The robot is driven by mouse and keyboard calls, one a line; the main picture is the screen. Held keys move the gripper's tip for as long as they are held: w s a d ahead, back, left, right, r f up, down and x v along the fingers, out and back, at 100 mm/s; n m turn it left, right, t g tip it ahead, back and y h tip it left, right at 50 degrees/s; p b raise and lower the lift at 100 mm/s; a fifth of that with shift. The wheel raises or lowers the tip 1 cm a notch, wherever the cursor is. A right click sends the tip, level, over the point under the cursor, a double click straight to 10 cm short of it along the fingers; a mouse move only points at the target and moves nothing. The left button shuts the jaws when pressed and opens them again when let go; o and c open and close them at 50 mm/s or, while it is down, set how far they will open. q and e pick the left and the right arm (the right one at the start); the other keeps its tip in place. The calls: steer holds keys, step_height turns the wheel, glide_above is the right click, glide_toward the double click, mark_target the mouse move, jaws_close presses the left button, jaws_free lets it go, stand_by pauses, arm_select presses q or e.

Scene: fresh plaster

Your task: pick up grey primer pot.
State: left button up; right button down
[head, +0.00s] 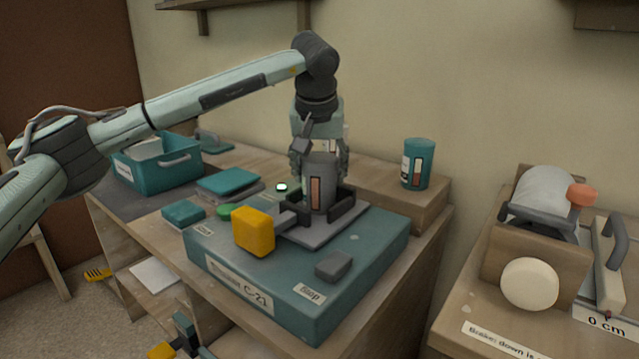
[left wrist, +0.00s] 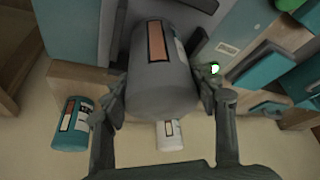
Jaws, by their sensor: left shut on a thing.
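The grey primer pot (head: 319,186), a grey cylinder with an orange-brown label strip, stands upright in a dark cradle (head: 348,207) on a grey plate. The plate lies on a teal case marked C-21 (head: 233,274). My left gripper (head: 320,166) comes down from above and is shut on the pot, one finger on each side. In the left wrist view, the pot (left wrist: 160,75) fills the space between the fingers. Whether its base touches the plate is hidden by the cradle. My right gripper is not in view.
A teal pot (head: 418,164) stands on the raised ledge to the right. A white pot (left wrist: 169,134) shows in the left wrist view. A yellow block (head: 253,231) and a grey block (head: 333,265) are close by the cradle. A teal bin (head: 157,168) stands at left.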

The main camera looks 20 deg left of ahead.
arm_select(q)
steer(key=shift+c, duration=1.1)
steer(key=shift+r, duration=0.1)
